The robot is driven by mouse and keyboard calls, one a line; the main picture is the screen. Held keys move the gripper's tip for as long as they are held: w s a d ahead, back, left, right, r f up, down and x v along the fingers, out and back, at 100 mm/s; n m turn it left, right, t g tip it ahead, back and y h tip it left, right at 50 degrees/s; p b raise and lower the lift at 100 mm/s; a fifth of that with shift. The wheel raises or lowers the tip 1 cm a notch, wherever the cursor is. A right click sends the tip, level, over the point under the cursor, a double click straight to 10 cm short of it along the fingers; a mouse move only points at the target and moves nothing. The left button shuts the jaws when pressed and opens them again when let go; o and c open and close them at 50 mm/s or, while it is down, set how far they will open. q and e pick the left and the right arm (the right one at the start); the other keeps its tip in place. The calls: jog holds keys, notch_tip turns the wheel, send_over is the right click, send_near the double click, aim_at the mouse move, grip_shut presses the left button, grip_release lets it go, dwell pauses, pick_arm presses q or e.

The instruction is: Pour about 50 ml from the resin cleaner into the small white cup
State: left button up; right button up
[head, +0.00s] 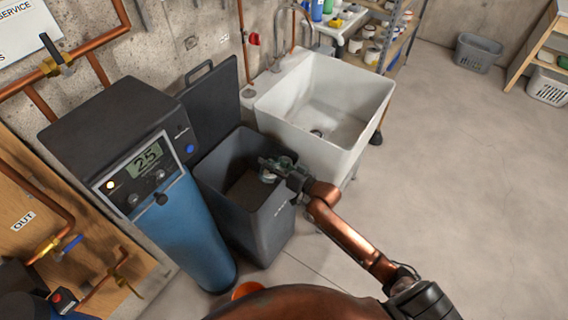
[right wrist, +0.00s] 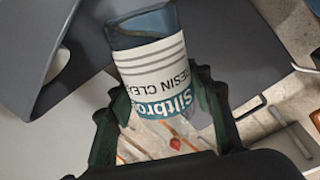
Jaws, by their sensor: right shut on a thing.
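My right gripper (head: 276,168) reaches over the open grey tank beside the blue cylinder. In the right wrist view its green fingers are shut around the resin cleaner (right wrist: 152,62), a bottle with a white and teal label reading "RESIN CLEA…"; the lettering is upside down in that view. In the head view the bottle is mostly hidden by the gripper; a small pale round shape shows there, and I cannot tell whether it is part of the bottle or the cup. I cannot make out the small white cup for certain. My left gripper is out of view.
The open grey tank (head: 262,222) has its lid (head: 213,100) raised behind it. A blue cylinder with a black control head (head: 125,122) stands left. A white sink (head: 365,98) is behind. Shelves with bottles and jars stand at the back.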

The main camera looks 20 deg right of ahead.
jog(key=shift+w+f+m, duration=0.1)
jog(key=shift+f+m, duration=0.05)
jog(key=shift+m, duration=0.45)
jog(key=m, duration=0.1)
jog(key=m+g+b, duration=0.1)
jog(key=shift+s+a+f+m, duration=0.3)
jog(key=shift+a+f, duration=0.05)
jog(key=shift+f, duration=0.05)
jog(key=m, duration=0.1)
jog(key=f+b, duration=0.1)
jog(key=m+y, duration=0.1)
jog(key=shift+s+a+f+m+g, duration=0.15)
jog(key=shift+s+a+m+g, duration=0.1)
jog(key=shift+a+m+g, duration=0.1)
jog(key=shift+w+d+r+m+p, duration=0.15)
jog(key=shift+d+r+m+p, duration=0.1)
jog(key=shift+m+p, duration=0.15)
jog(key=shift+f+m+g, duration=0.2)
jog(key=shift+m+g, duration=0.05)
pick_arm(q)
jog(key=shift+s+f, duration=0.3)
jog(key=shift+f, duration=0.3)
pick_arm(e)
jog(key=shift+w+d, duration=0.1)
